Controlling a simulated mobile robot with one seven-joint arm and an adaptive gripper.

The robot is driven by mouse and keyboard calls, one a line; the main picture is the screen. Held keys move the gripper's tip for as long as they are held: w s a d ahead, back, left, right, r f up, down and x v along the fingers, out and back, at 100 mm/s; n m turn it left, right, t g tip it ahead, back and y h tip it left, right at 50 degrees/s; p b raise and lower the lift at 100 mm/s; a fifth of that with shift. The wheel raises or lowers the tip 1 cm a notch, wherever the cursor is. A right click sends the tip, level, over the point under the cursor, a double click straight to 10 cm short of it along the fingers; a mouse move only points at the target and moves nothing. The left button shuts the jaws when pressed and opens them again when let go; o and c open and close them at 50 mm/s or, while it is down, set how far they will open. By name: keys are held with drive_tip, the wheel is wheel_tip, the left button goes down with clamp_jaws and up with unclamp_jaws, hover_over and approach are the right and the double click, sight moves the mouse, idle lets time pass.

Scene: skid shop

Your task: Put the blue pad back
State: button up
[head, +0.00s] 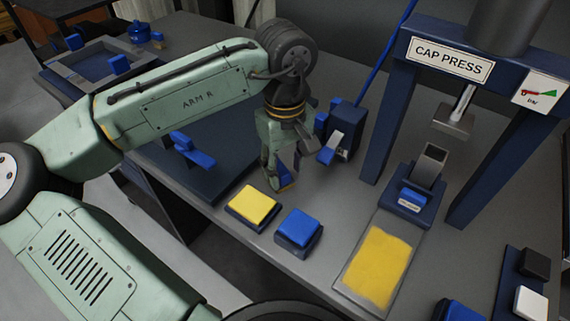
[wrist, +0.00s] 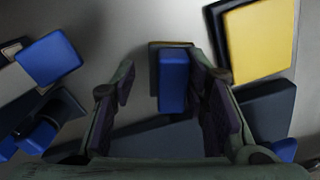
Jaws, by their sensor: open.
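My gripper (head: 280,184) points down over the grey bench, behind the yellow pad (head: 253,203). Its fingers are open on either side of a small blue block (wrist: 173,80), partly hidden in the head view. The block has a tan and dark piece at its far end in the wrist view, and I cannot tell whether a finger touches it. Another blue pad (head: 299,226) sits on a dark base, in front of the gripper and right of the yellow pad. The yellow pad also shows at upper right in the wrist view (wrist: 261,38). I cannot tell which blue piece the task means.
A dark blue block with blue parts (head: 345,132) stands close to the right of the gripper. A dark plate with a blue handle (head: 193,149) lies to the left. The cap press (head: 390,110) and a yellow sheet (head: 375,263) are farther right. Bare bench shows between them.

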sight(285, 166)
wheel_tip(285, 166, up, 12)
drive_tip(key=shift+r+b, duration=0.2)
drive_tip(key=shift+b, duration=0.15)
